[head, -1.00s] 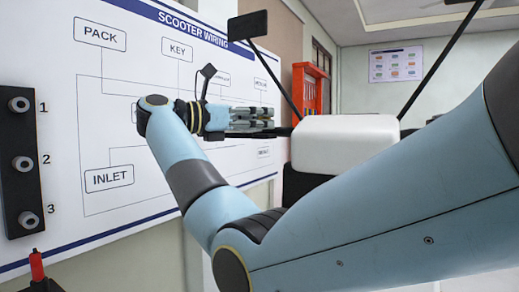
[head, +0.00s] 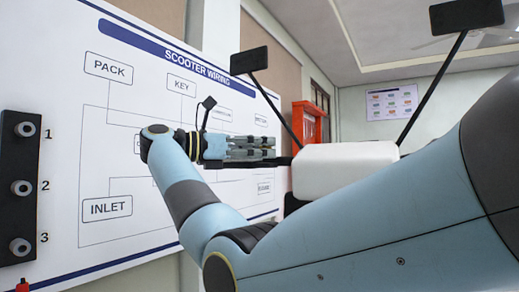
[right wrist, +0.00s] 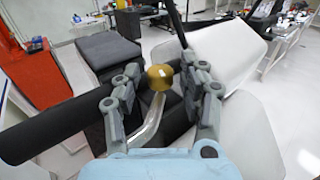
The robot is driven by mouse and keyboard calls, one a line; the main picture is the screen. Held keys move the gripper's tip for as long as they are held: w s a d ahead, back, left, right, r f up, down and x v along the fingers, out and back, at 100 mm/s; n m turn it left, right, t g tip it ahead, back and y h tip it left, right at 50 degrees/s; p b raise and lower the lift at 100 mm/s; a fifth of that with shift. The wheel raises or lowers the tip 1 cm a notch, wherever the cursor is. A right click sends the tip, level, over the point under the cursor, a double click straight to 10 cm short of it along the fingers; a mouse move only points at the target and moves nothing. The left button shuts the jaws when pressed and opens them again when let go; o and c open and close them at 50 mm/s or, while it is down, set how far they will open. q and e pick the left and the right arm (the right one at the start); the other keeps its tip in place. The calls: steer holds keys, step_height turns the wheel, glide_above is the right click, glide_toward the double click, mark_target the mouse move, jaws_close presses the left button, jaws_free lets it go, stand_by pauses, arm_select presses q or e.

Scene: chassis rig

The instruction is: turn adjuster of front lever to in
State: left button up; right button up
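My right gripper (right wrist: 163,84) is open in the right wrist view. A gold round knob (right wrist: 160,77) sits between its two fingers, with visible gaps on both sides. The curved silver lever (right wrist: 148,132) runs up to the knob, beside a black handlebar grip (right wrist: 62,124). I cannot tell whether the gold knob is the adjuster itself. In the head view the right gripper (head: 252,147) points right, near the handlebar, and the lever cannot be made out there. My left gripper is not in view.
The scooter's white front (head: 345,170) stands right of the gripper, with black mirrors (head: 249,60) on stalks above it. A wiring board (head: 110,130) and a black strip with three sockets (head: 21,188) are at left. A red cabinet (right wrist: 30,68) stands beyond the grip.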

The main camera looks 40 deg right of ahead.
steer(key=shift+o, duration=0.2)
steer(key=shift+w+a, duration=0.1)
steer(key=shift+a, duration=0.05)
steer(key=v, duration=0.7)
steer(key=shift+a, duration=0.1)
